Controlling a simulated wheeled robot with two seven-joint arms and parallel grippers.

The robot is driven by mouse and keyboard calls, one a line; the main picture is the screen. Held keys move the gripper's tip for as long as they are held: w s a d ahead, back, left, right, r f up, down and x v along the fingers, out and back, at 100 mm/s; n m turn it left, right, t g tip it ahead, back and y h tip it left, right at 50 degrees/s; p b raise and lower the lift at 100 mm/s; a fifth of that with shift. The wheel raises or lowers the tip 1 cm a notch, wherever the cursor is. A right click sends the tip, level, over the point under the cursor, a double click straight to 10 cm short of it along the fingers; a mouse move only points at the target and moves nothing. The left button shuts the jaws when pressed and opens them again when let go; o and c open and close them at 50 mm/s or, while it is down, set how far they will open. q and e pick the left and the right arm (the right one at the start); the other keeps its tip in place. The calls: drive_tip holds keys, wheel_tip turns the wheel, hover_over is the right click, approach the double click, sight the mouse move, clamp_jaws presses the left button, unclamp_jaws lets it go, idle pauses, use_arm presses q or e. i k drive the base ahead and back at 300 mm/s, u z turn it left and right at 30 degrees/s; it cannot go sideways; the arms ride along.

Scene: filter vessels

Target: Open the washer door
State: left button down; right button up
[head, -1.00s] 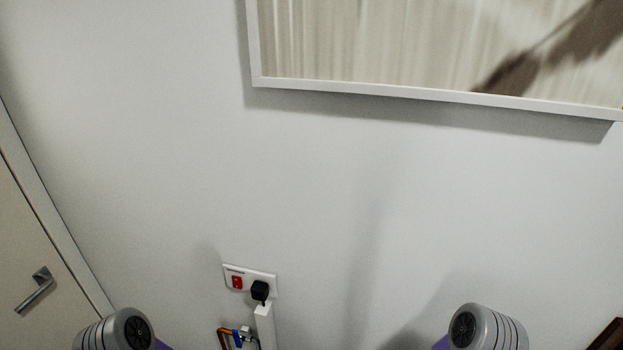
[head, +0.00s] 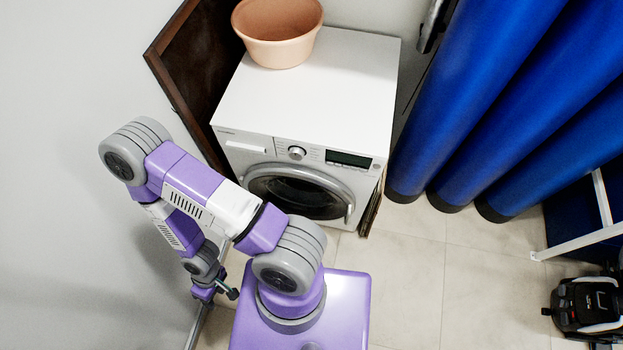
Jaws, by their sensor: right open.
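The white washer (head: 308,90) stands ahead of me in the head view. Its round door (head: 300,190) has a silver ring and dark glass, and looks closed. A handle (head: 349,211) shows on the ring's right side. My right arm crosses in front of the washer's lower left and hides a bit of its front. My right gripper (head: 229,291) hangs low beside the wall, left of and below the washer, apart from the door. It is small here; it is open and seems empty. My left gripper is out of view.
A peach basin (head: 277,32) sits on the washer top. A dark brown wooden panel (head: 200,75) stands along the washer's left. Blue curtain-like columns (head: 480,90) stand at the right. A black device (head: 587,305) lies at the lower right. The tiled floor (head: 440,270) between is clear.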

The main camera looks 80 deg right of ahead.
sight(256, 180)
drive_tip(key=z, duration=1.75)
drive_tip(key=k, duration=0.35)
drive_tip(key=z, duration=0.9)
